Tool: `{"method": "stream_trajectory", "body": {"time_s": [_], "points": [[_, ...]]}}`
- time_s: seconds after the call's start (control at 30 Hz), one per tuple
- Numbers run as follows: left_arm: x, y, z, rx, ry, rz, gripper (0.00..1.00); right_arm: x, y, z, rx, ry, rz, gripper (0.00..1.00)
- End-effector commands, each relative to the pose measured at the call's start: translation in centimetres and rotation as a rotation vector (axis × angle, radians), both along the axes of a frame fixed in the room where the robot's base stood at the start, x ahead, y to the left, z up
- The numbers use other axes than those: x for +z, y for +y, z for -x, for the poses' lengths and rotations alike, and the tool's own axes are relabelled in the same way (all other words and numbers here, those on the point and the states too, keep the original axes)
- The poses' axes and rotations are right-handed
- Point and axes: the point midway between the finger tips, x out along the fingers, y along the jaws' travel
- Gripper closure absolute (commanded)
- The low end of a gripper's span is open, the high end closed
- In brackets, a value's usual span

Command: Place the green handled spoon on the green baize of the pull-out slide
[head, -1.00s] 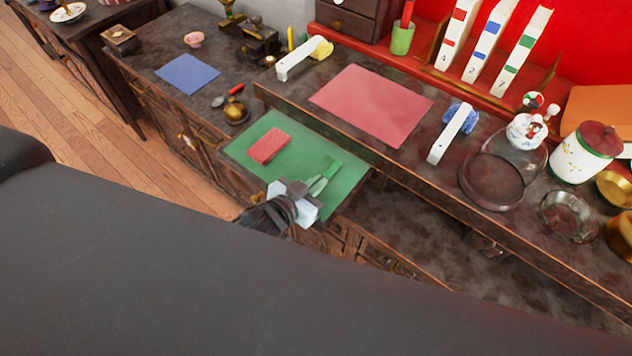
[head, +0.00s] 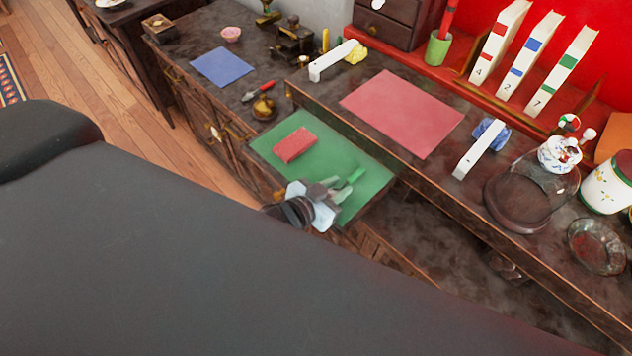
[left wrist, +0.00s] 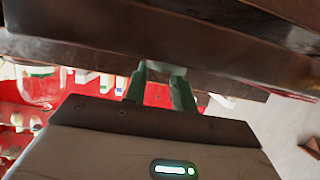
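The green handled spoon (head: 354,176) shows as a short bright green piece over the green baize (head: 376,179) of the pull-out slide, just beyond my left fingertips. Its bowl is not clear to me, and I cannot tell if it touches the baize. My left gripper (head: 337,187) is over the slide's near right part, with its fingers apart. In the left wrist view the two fingers (left wrist: 162,78) stand apart, with a small greyish piece near their tips that I cannot identify. My right gripper is not in view.
A red block (head: 294,145) lies on the baize's left part. A red mat (head: 402,112) and a white bar (head: 481,150) lie on the raised desk top behind. Bare baize lies between block and gripper.

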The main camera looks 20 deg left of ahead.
Motion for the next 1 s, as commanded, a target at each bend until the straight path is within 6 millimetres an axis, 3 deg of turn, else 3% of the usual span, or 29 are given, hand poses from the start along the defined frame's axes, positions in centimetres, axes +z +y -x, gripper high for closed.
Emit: {"method": "stream_trajectory", "body": {"time_s": [0.5, 0.7, 1.0], "points": [[2.8, 2.9, 8.2, -0.001, 0.005, 0.0, 0.73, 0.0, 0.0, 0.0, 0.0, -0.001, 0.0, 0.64], [3.4, 3.4, 9.6, -0.001, 0.003, -0.001, 0.73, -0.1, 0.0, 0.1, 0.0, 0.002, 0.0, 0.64], [3.6, 3.5, 9.9, 0.0, 0.002, -0.002, 0.73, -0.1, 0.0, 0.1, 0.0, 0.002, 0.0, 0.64]]}}
